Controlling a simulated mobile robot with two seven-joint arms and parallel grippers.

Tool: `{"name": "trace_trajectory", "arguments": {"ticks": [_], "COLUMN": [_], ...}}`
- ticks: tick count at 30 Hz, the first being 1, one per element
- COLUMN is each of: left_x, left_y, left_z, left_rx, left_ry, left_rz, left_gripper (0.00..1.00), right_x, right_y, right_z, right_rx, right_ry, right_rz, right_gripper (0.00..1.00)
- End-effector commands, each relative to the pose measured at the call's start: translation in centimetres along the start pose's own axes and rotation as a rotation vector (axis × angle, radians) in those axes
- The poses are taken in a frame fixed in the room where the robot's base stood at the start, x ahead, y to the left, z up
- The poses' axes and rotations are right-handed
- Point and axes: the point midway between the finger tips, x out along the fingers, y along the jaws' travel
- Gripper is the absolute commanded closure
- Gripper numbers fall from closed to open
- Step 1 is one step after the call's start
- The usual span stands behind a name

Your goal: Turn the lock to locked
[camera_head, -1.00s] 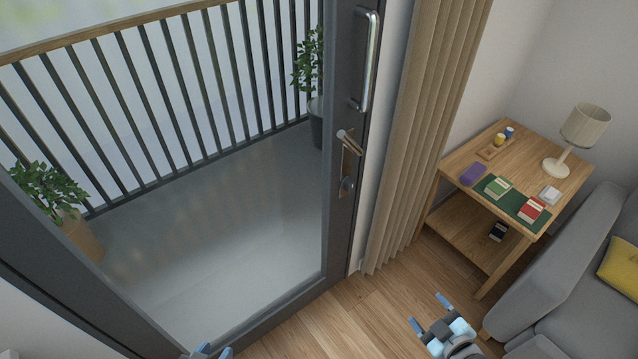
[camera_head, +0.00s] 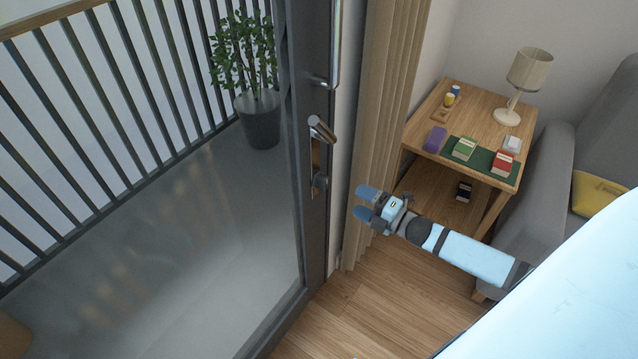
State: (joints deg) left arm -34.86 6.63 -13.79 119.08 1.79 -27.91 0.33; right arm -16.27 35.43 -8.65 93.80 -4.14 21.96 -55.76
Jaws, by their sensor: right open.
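The lock is on the dark frame of the glass door, near the middle of the head view. A metal lever handle (camera_head: 322,129) sits at the top of its plate, pointing down to the right. A small round knob (camera_head: 320,182) sits at the plate's lower end. Whether the lock is locked, I cannot tell. My right gripper (camera_head: 362,203) is to the right of the knob and a little lower in the picture, in front of the curtain. It points left toward the door, open and empty, apart from the lock. My left gripper is not in view.
A long vertical pull handle (camera_head: 335,45) is above the lock. A beige curtain (camera_head: 385,110) hangs right of the door frame. A wooden side table (camera_head: 480,104) with a lamp (camera_head: 529,70) and small boxes stands right, beside a grey sofa (camera_head: 541,160). A potted plant (camera_head: 262,120) is behind the glass.

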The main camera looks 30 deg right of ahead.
Motion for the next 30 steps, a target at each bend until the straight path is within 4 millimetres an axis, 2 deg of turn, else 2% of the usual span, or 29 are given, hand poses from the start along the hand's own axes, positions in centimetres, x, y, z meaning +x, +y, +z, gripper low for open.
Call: {"name": "trace_trajectory", "arguments": {"ticks": [1,9,15,21,29,30], "left_x": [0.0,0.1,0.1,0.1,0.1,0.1], "left_y": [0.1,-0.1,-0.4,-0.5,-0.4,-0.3], "left_z": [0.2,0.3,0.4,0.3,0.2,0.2], "left_rx": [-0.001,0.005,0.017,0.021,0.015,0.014], "left_ry": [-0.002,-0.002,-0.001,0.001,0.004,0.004], "left_rz": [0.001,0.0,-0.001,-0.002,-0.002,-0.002], "left_gripper": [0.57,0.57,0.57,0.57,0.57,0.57], "right_x": [1.2,6.9,10.1,11.4,11.6,11.5], "right_y": [0.1,0.1,0.0,0.0,0.0,0.0], "right_z": [0.1,0.1,0.0,0.0,0.0,0.0], "right_rx": [-0.001,0.001,0.003,0.002,0.003,0.003], "right_ry": [0.0,0.0,-0.001,-0.001,-0.001,-0.001], "right_rz": [0.003,0.004,0.001,0.0,-0.001,-0.001], "right_gripper": [0.26,0.26,0.26,0.26,0.26,0.28]}}
